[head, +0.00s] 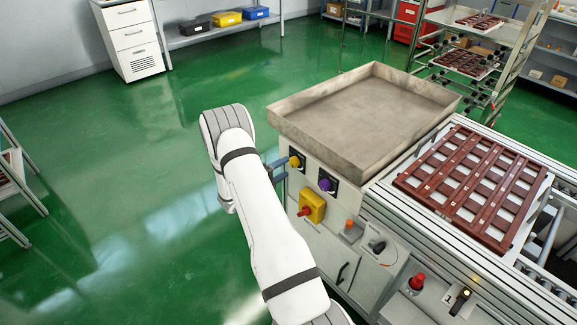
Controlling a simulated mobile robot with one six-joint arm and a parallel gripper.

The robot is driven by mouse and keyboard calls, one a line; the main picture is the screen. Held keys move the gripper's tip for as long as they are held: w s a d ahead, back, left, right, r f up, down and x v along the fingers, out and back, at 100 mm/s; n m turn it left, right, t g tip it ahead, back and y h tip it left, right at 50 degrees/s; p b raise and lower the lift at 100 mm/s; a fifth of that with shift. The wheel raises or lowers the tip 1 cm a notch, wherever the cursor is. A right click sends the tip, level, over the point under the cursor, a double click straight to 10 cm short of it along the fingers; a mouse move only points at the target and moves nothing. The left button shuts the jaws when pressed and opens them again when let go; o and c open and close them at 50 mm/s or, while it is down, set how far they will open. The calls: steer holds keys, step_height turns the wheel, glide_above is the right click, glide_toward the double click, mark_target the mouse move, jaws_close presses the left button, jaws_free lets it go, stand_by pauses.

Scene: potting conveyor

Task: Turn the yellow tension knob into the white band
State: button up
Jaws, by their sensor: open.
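The yellow knob (294,162) sits on a dark plate on the side of the pale machine cabinet, below the left corner of the metal tray. The white band around it is too small to make out, so I cannot tell where the knob points. My gripper (281,168) is just left of the knob, partly hidden behind my white arm. Its blue-grey fingers are open and reach toward the knob. I cannot tell whether they touch it or are on both sides of it.
A purple knob (325,185) is right of the yellow one. A yellow switch box (316,201) with a red knob is below. The empty metal tray (365,105) overhangs the cabinet. A brown plant tray (470,188) lies on the conveyor. Green floor (110,150) at left is clear.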

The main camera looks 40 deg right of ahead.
steer(key=a, duration=0.4)
steer(key=shift+s+a, duration=0.15)
steer(key=shift+a, duration=0.2)
steer(key=shift+r, duration=0.15)
steer(key=s+a+r+m+g+y+p, duration=0.2)
steer(key=s+a+r+m+g+y, duration=0.15)
steer(key=s+r+m, duration=0.5)
steer(key=s+a+r+m+g+y+p, duration=0.15)
steer(key=s+a+r+m+y, duration=0.3)
steer(key=r+m, duration=0.65)
steer(key=s+a+r+m+t+y+p, duration=0.1)
steer(key=s+a+r+m+t+y, duration=0.2)
steer(key=s+a+r+m+y, duration=0.2)
steer(key=s+a+r+m+t+y+p, duration=0.1)
steer(key=s+a+r+m+t+y, duration=0.2)
steer(key=s+a+r+m+y, duration=0.2)
steer(key=s+a+r+m, duration=0.2)
steer(key=s+a+m, duration=0.2)
steer(key=a+m, duration=0.2)
steer(key=shift+a+m+p, duration=0.35)
steer(key=shift+a, duration=0.6)
